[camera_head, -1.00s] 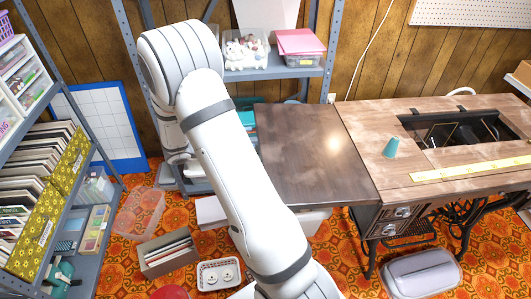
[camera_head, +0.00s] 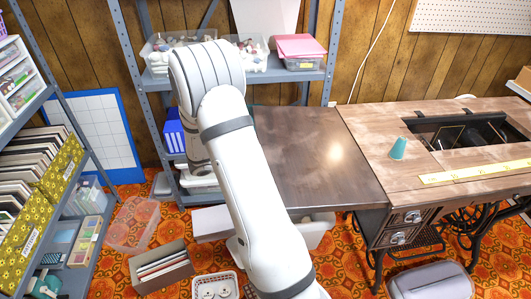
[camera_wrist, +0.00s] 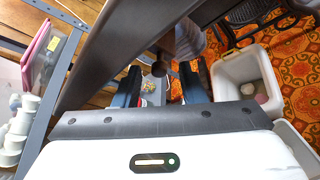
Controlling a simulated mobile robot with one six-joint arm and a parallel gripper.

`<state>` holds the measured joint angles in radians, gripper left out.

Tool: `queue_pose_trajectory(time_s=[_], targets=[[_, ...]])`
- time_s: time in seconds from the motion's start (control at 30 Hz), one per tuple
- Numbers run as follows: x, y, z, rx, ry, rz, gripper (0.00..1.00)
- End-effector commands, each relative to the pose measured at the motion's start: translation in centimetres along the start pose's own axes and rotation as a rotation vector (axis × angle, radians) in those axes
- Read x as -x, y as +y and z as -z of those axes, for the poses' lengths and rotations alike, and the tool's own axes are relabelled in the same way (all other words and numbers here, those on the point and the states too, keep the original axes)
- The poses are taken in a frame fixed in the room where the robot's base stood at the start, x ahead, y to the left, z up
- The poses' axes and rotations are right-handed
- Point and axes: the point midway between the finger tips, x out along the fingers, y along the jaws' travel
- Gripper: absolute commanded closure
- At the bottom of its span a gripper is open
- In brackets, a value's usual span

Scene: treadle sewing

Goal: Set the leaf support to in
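The dark wood leaf (camera_head: 310,165) extends level from the left side of the sewing cabinet (camera_head: 375,150) in the head view. In the wrist view its dark edge (camera_wrist: 105,55) runs diagonally across the upper left. Beneath it, a brown piece with a dark round knob (camera_wrist: 158,68) shows between my fingers; it may be the leaf support, but I cannot tell its position clearly. My gripper (camera_wrist: 160,88) has its two dark fingers apart, below the leaf, with the knob just beyond their tips. Contact is not visible. In the head view my arm hides the gripper.
A pale bin (camera_wrist: 248,75) stands under the leaf, at right in the wrist view. A metal shelf (camera_head: 300,75) stands behind the leaf. A teal cone (camera_head: 398,148) stands on the cabinet top.

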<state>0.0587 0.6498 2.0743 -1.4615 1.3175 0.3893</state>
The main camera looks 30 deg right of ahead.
Motion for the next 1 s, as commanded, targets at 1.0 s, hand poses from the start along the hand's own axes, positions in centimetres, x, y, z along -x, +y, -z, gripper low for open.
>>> queue_pose_trajectory(time_s=[1.0], targets=[[-0.69,0.01,0.04,0.001,0.002,-0.002,1.0]])
